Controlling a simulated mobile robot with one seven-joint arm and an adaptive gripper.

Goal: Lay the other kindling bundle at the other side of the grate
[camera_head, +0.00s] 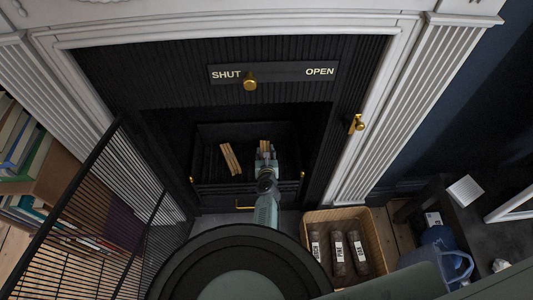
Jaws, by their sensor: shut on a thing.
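A dark grate (205,181) sits in the black fireplace opening. One kindling bundle (231,158), pale thin sticks, lies slightly slanted in the left part of the grate. My gripper (265,153) reaches into the right part of the grate and is shut on the other kindling bundle (265,144). Only the far end of that held bundle shows beyond the fingers; the rest is hidden by my gripper. A gap separates the two bundles. I cannot tell whether the held bundle touches the grate floor.
A sliding brass knob (250,83) sits between SHUT and OPEN on the plate. A black mesh screen (95,220) stands open at left. Books (25,145) are at far left.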

